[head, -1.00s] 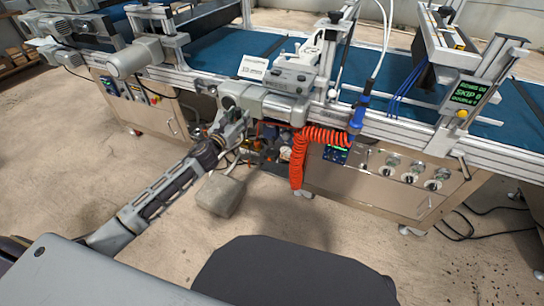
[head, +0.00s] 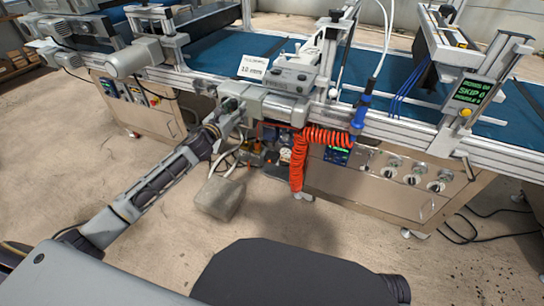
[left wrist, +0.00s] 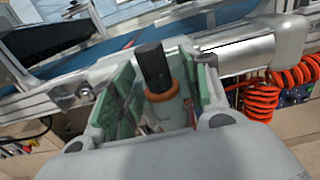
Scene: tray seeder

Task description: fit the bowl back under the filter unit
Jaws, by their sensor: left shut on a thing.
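My left gripper (head: 233,106) is at the front rail of the seeder in the head view, left of the red coiled hose. In the left wrist view its green-padded fingers (left wrist: 163,85) are shut on the bowl (left wrist: 166,113), a pale cup with an orange ring at its top. A black cylinder (left wrist: 152,66) rises above the ring; I cannot tell whether it belongs to the bowl or the filter unit. The bowl is too hidden to make out in the head view. I cannot clearly identify the filter unit. My right gripper is not in view.
The red coiled hose (head: 297,160) hangs right of my left gripper. The seeder's control panel (head: 400,180) stands to the right. Cables hang below the rail. The floor in front is mostly clear.

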